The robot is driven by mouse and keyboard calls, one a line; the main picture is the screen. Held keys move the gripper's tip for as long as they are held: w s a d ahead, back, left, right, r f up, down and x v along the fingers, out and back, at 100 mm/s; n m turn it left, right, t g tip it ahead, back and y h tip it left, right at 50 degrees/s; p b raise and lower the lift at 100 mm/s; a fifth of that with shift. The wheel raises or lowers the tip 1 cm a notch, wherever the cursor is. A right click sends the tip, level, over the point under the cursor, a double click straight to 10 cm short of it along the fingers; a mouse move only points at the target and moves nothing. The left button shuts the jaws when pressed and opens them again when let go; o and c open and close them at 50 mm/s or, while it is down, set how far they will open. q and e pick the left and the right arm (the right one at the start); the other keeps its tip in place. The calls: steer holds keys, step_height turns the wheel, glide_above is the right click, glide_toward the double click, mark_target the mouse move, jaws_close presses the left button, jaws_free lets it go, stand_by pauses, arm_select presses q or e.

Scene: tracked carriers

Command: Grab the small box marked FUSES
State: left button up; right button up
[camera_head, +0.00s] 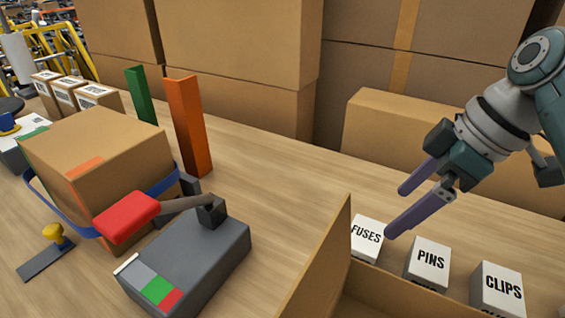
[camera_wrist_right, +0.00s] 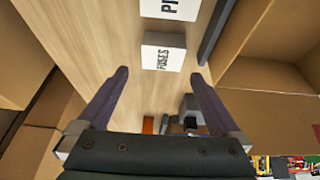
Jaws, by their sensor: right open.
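The small white box marked FUSES (camera_head: 366,240) stands on the wooden table behind an open cardboard box, whose edge hides part of it. My right gripper (camera_head: 394,213) is open and empty, its two purple fingers pointing down-left, above and close to the FUSES box. In the right wrist view the FUSES box (camera_wrist_right: 163,52) lies ahead of the open fingers (camera_wrist_right: 160,78), roughly centred between their lines and apart from them. My left gripper is not in view.
White boxes marked PINS (camera_head: 428,262) and CLIPS (camera_head: 497,289) stand to the right of FUSES. The open cardboard box (camera_head: 318,262) is in front. A grey device with a red-handled lever (camera_head: 190,262) is left. Large cartons (camera_head: 240,45) line the back.

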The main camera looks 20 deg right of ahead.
mark_target(366, 234)
steer(key=x, duration=0.3)
steer(key=b+x, duration=0.1)
steer(key=shift+s+a+f, duration=0.25)
steer(key=shift+f, duration=0.05)
steer(key=b+x, duration=0.1)
steer(key=x, duration=0.1)
steer(key=b+x, duration=0.1)
steer(key=x, duration=0.2)
steer(key=shift+w+a, duration=0.1)
steer(key=shift+w, duration=0.2)
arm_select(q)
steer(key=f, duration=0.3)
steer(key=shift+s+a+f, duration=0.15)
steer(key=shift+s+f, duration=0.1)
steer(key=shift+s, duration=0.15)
arm_select(e)
steer(key=c, duration=1.1)
steer(key=shift+c, duration=0.2)
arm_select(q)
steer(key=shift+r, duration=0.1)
arm_select(e)
steer(key=shift+r, duration=0.15)
